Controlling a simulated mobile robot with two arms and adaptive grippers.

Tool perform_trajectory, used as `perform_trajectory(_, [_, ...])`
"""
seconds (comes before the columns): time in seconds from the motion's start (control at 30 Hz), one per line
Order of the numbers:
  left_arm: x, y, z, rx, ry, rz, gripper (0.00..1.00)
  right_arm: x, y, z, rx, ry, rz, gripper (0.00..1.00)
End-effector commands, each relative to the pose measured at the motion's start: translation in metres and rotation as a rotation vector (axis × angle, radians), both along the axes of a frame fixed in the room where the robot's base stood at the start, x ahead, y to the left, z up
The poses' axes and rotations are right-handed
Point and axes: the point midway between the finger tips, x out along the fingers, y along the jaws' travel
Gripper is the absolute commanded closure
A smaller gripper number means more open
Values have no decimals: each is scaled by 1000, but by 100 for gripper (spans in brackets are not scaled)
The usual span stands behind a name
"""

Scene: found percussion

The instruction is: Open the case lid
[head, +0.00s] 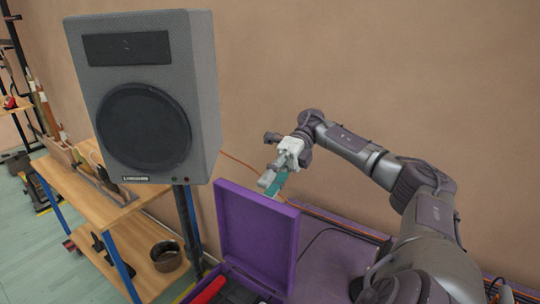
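The purple case has its lid (256,232) standing up, close to upright, with the inside of the lid facing me. The lower part of the case (238,286) is cut off by the bottom of the head view; something red and dark items lie in it. My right gripper (271,184) is at the top edge of the lid, with its grey and teal fingers pointing down. I cannot tell whether it touches the lid or how far apart its fingers are. My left gripper is not in view.
A large grey speaker (146,95) on a dark stand is close on the left. Behind it is a wooden shelf unit (75,192) with a round dark pot (167,256) on its lower board. Orange cables run along the wall at the right.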

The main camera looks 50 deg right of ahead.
Motion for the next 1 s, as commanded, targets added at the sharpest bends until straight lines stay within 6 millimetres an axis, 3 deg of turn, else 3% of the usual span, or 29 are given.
perform_trajectory(0.1, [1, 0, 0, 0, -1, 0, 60, 0, 0, 28, 3, -11, 1, 65])
perform_trajectory(0.3, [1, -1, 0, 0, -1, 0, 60, 1, 1, 60, 5, -11, 2, 65])
perform_trajectory(0.47, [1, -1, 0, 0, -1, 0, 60, 0, 1, 72, 5, -7, 0, 65])
perform_trajectory(0.73, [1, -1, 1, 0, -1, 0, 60, 0, 1, 73, 5, -6, 0, 65])
perform_trajectory(0.93, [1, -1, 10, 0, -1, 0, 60, 4, -2, 74, -33, -86, 19, 98])
perform_trajectory(1.0, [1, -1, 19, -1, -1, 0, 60, 8, -6, 74, -77, -182, 49, 100])
